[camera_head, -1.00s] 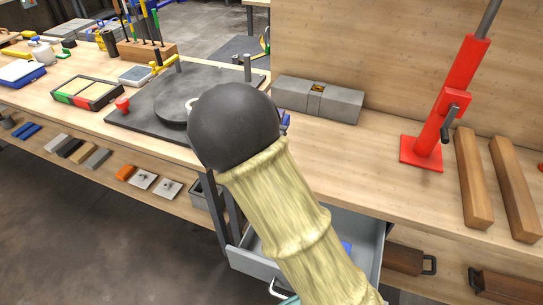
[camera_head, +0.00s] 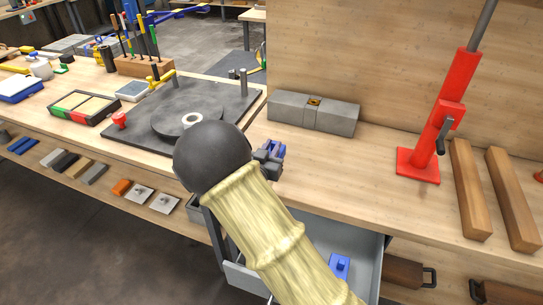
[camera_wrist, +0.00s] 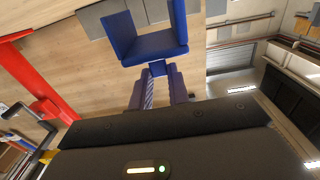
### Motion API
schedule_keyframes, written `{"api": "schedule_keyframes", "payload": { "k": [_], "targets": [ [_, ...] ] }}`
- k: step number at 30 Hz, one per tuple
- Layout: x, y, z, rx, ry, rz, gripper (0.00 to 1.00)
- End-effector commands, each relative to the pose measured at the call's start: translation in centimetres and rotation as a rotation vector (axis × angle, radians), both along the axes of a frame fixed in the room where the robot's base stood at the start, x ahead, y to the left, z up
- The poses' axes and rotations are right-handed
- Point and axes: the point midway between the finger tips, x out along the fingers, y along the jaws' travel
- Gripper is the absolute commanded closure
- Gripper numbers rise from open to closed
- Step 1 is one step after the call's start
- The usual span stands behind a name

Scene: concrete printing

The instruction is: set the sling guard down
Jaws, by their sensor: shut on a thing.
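The sling guard (camera_wrist: 150,47) is a blue U-shaped piece, seen in the wrist view ahead of my gripper (camera_wrist: 158,72). My gripper is shut on its narrow stem, with the open side of the U facing away. In the head view, my gripper (camera_head: 267,165) shows beyond my dark round arm joint, over the bench's front part. A little of the blue guard (camera_head: 275,148) shows there, partly hidden by the gripper. I cannot tell whether the guard touches the bench top.
Grey blocks (camera_head: 288,107) lie at the back of the wooden bench (camera_head: 340,165). A black plate (camera_head: 140,125) is left, a red stand (camera_head: 418,165) right, with wooden bars (camera_head: 469,190). An open grey drawer (camera_head: 372,262) below holds a blue piece (camera_head: 340,265). Bench right of my gripper is clear.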

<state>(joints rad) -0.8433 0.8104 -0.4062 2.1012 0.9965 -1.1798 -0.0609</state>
Motion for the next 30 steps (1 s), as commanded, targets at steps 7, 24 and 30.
{"api": "schedule_keyframes", "payload": {
  "k": [7, 24, 30],
  "targets": [
    [0.0, 0.0, -3.1, -0.001, 0.000, 0.000, 1.00],
    [0.0, 0.0, -3.6, 0.000, 0.000, 0.000, 0.61],
    [0.0, 0.0, -3.6, 0.000, 0.000, 0.000, 0.61]
  ]
}}
